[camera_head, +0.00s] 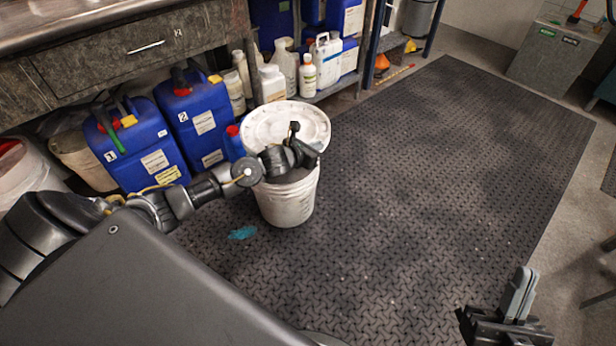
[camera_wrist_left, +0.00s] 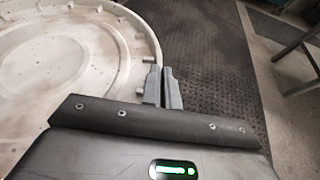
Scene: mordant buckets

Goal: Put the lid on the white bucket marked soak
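The round white lid (camera_head: 272,122) is over the back of the white bucket (camera_head: 286,205), offset from its mouth. The dark opening shows in front of the lid. No soak marking is readable. My left gripper (camera_head: 300,147) reaches over the bucket at the lid's right front edge. In the left wrist view, the gripper fingers (camera_wrist_left: 162,88) are close together at the rim of the lid (camera_wrist_left: 75,60), one on each side, so they look shut on it. My right gripper (camera_head: 518,296) is at the lower right, far from the bucket, empty, its fingers seemingly together.
Blue canisters (camera_head: 195,118) stand left of the bucket, under a bench (camera_head: 130,50). White bottles (camera_head: 306,76) stand on a low shelf behind. A teal patch (camera_head: 242,233) lies on the dark mat (camera_head: 420,180). The mat is clear to the right.

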